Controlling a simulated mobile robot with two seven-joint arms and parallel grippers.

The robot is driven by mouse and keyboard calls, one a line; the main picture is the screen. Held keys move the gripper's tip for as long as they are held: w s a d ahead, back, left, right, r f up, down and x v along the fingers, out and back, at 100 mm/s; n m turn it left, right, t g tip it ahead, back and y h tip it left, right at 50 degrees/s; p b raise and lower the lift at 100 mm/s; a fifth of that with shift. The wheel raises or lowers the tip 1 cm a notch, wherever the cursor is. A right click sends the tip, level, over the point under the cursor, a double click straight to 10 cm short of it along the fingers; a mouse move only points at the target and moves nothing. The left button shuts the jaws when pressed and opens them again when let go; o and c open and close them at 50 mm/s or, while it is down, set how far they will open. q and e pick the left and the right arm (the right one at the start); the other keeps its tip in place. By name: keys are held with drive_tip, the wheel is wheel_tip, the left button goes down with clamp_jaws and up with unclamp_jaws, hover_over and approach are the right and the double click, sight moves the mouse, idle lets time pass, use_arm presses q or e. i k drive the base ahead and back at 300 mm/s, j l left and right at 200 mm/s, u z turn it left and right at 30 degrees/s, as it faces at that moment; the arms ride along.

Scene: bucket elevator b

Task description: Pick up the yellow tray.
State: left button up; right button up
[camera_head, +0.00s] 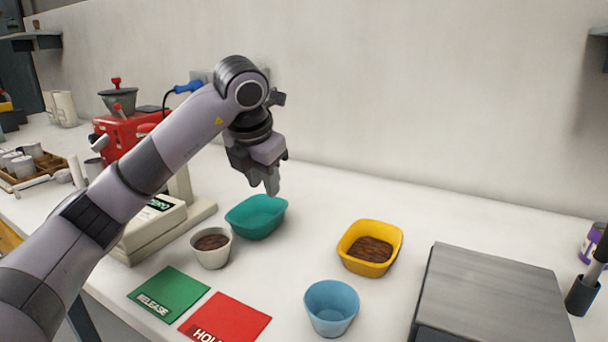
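The yellow tray (347,262) sits upright on the white counter, right of the middle, with brown grounds (371,249) in it. My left gripper (269,186) hangs above the back of the teal tray (256,217), up and to the left of the yellow tray and apart from it. The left fingers point down and look close together, but I cannot tell whether there is a gap between them. I see nothing held in them. My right gripper is not in view.
A white cup with brown contents (212,248) and a blue cup (331,307) stand near the yellow tray. A grey metal box (492,290) stands to its right. Green (168,293) and red (225,319) mats lie in front. A red grinder (122,133) stands behind my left arm.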

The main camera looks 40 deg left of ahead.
sight(367, 248)
drive_tip(key=k+l, duration=0.65)
drive_tip(key=k, duration=0.25)
